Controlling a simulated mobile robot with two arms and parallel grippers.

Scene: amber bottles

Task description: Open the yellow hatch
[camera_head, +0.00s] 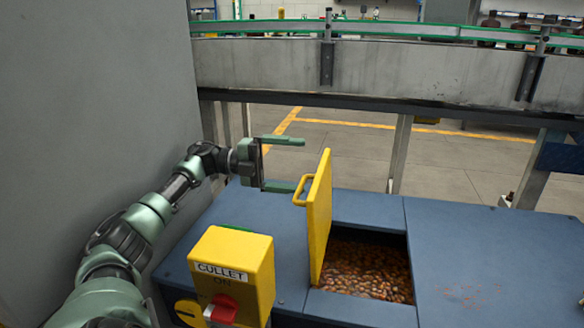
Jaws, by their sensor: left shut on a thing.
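The yellow hatch (320,220) stands upright on its edge at the left side of a square opening in the blue bench top. Its yellow loop handle (302,190) is on the left face, towards my left gripper. My left gripper (290,163) is left of the hatch, at the height of its upper part. Its two green fingers are wide apart, one above the other, and I see only floor between them. The lower fingertip is close to the handle; I cannot tell whether they touch. My right gripper is not in view.
The opening (365,268) shows brown cullet inside. A yellow CULLET box (232,265) with a red switch stands at the front left. A grey wall (95,110) is on the left, and a conveyor (420,70) crosses behind.

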